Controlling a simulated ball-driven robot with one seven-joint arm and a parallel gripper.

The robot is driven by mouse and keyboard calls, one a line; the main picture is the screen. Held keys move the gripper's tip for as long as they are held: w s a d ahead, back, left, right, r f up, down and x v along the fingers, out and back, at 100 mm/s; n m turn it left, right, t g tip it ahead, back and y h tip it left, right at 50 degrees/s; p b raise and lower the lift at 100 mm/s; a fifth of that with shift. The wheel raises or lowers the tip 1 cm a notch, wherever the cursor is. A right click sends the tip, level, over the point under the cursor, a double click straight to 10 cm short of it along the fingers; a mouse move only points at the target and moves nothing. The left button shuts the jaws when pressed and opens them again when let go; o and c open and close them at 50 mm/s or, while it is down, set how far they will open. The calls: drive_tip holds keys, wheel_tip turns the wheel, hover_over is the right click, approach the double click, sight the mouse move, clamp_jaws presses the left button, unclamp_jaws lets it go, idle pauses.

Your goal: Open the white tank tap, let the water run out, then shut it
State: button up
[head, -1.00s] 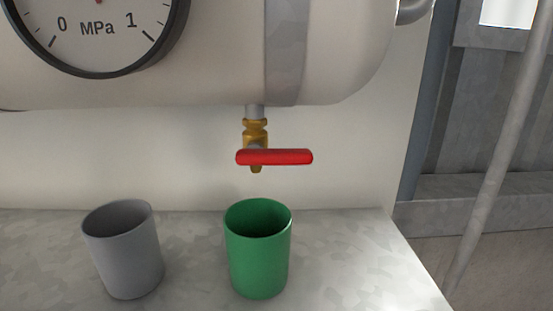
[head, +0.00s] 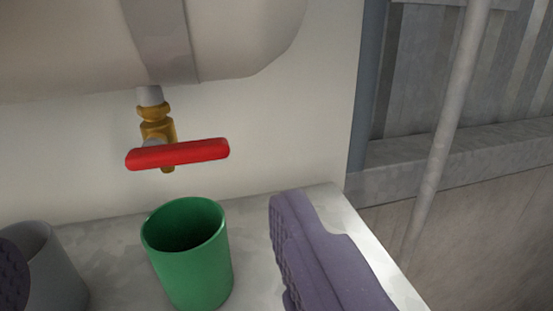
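The white tank (head: 70,50) fills the upper left of the head view. A brass tap (head: 155,118) hangs from its underside, with a red lever (head: 178,153) lying crosswise, nearly level. No water shows at the spout. A green cup (head: 190,262) stands upright on the shelf below the tap, its inside dark. My gripper (head: 150,282) is open, with one purple ridged finger at the lower left edge and the other at the lower right. It touches neither the lever nor, as far as I can see, the cup.
A grey cup (head: 50,265) stands at the lower left, partly hidden behind my left finger. The grey shelf (head: 115,268) ends at the right. A pale slanted pole (head: 447,130) stands beyond it. The wall behind the tap is plain.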

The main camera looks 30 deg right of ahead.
sight(176, 156)
drive_tip(key=x, duration=0.2)
drive_tip(key=p+x, duration=0.1)
drive_tip(key=x, duration=0.4)
drive_tip(key=shift+w+d+f, duration=0.1)
drive_tip(key=shift+d+f, duration=0.05)
drive_tip(key=shift+d, duration=0.2)
drive_tip(key=c, duration=1.1)
